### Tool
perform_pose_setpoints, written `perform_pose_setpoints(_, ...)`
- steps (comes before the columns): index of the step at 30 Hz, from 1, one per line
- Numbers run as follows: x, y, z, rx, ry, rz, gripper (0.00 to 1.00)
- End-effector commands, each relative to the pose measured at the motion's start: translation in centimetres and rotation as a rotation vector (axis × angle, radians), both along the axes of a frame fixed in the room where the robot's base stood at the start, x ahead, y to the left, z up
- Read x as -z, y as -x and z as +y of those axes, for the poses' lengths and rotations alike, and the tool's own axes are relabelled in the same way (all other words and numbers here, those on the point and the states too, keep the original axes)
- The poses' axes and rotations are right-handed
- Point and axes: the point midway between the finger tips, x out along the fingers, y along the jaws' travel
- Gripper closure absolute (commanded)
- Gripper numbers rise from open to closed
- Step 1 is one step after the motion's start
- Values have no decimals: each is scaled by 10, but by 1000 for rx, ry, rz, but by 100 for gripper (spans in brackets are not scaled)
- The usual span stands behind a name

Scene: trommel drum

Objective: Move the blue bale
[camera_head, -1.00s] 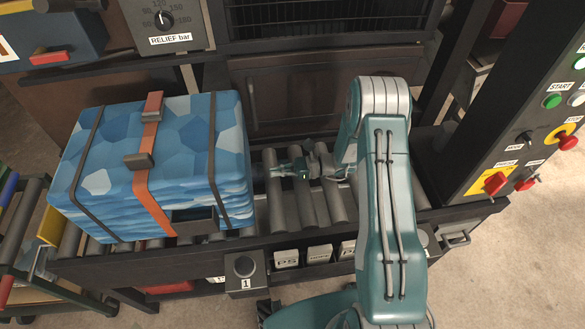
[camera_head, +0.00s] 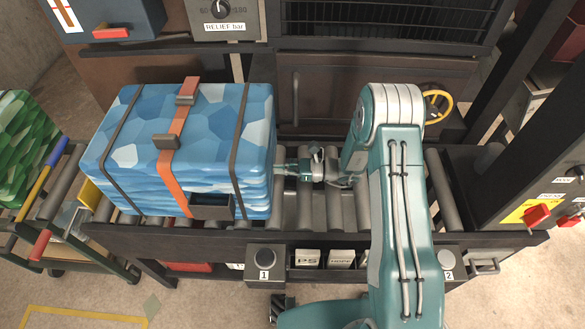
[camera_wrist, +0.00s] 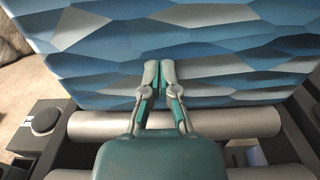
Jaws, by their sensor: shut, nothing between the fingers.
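The blue bale (camera_head: 133,150) is a large faceted block with one orange strap and two dark straps, in the head view. It lies on the roller bed (camera_head: 340,212), toward its left end. My gripper (camera_head: 281,170) is at the bale's right side, low above the rollers. In the wrist view the fingers of my gripper (camera_wrist: 160,68) are together and empty, with their tips against or very close to the bale's faceted side (camera_wrist: 225,52). I cannot tell whether they touch.
A dark machine front (camera_head: 330,95) stands behind the bed. A control post (camera_head: 520,165) is at the right. Button boxes (camera_head: 265,258) line the bed's front edge.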

Motion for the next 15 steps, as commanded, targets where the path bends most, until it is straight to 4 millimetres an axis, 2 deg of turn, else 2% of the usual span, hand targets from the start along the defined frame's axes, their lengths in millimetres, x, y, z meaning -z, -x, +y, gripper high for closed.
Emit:
perform_pose_setpoints(1, -1, 1, 18, -10, -1, -2, 100)
perform_pose_setpoints(6, -1, 0, 65, -9, 0, -3, 100)
perform_pose_setpoints(10, -1, -2, 90, -8, -2, -3, 100)
perform_pose_setpoints(15, -1, -3, 105, -3, -2, -2, 100)
